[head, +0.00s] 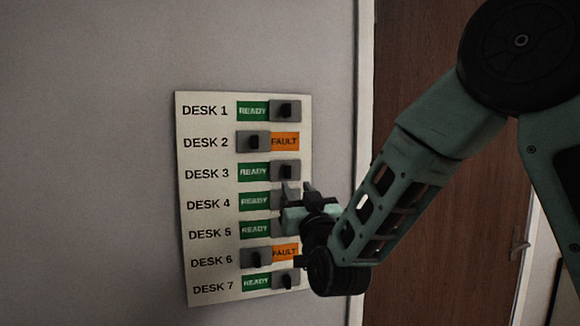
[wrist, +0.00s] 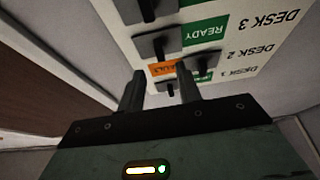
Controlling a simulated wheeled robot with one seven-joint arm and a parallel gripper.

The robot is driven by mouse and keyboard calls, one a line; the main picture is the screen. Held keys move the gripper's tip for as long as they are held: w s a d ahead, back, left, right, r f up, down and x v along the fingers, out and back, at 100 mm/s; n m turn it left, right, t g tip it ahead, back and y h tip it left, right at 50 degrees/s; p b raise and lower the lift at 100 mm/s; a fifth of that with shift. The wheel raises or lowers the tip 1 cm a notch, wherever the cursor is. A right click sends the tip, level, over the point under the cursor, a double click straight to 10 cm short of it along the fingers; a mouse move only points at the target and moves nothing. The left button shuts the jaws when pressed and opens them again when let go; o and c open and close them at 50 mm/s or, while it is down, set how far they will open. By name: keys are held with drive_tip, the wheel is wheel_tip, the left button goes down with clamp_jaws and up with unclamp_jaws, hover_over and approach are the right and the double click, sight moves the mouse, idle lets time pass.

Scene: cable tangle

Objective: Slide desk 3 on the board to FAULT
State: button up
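The board (head: 222,190) hangs on the wall with rows DESK 1 to DESK 7. The desk 3 slider (head: 285,171) sits at the right of its slot, with the green READY label (head: 253,173) showing on its left. My gripper (head: 297,190) is just below that slider, over the right end of the desk 4 row, and hides part of it. In the wrist view the board is upside down, and the desk 3 slider (wrist: 158,45) stands beyond my fingertips. My gripper's two fingers (wrist: 159,76) are apart with nothing between them. I see no contact with the slider.
The desk 2 slider (head: 253,142) sits left, showing orange FAULT, as does the desk 6 slider (head: 257,258). The desk 4 and 5 sliders are partly hidden by my gripper. A brown door (head: 420,60) is right of the board. The wall left of the board is clear.

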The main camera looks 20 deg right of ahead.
sight(288, 173)
drive_tip(key=p+x, duration=0.2)
drive_tip(key=x, duration=0.4)
drive_tip(key=shift+w+r, duration=0.15)
drive_tip(key=shift+w, duration=0.1)
clamp_jaws()
